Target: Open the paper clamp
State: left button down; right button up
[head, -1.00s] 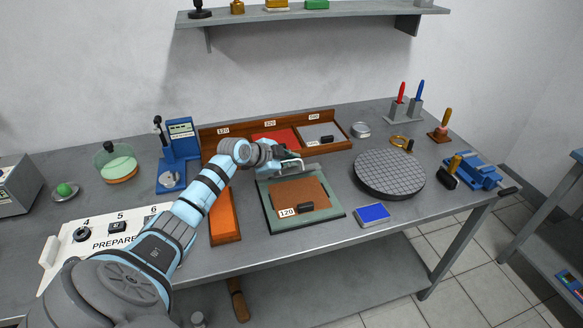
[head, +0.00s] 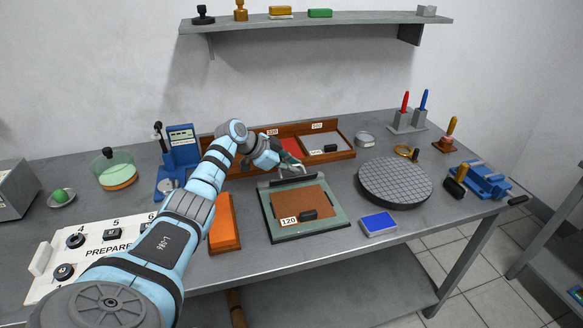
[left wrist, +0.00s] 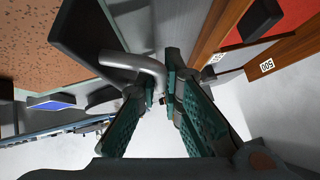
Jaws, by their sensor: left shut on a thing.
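The paper clamp is a dark bar (head: 286,180) along the back edge of a green-framed plate (head: 334,221). A brown sheet (head: 292,202) labelled 120 lies on the plate. The bar appears tilted up from the plate, and it also shows in the left wrist view (left wrist: 82,38). A bent grey metal handle (left wrist: 135,62) runs from the bar. My left gripper (head: 296,169) is at the back of the plate, its teal fingers (left wrist: 158,88) shut on the handle. The exact contact is partly hidden. My right gripper is not in view.
A wooden sorting tray (head: 345,154) stands close behind the clamp. An orange block (head: 224,224) is left of the plate, a blue pad (head: 378,224) right of it. A round gridded disc (head: 395,183) stands farther right. The table front is clear.

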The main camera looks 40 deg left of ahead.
pick_arm(q)
jog(key=shift+s+f, duration=0.1)
jog(key=shift+f, duration=0.05)
jog(key=c, duration=2)
grip_release()
jog(key=v, duration=1.2)
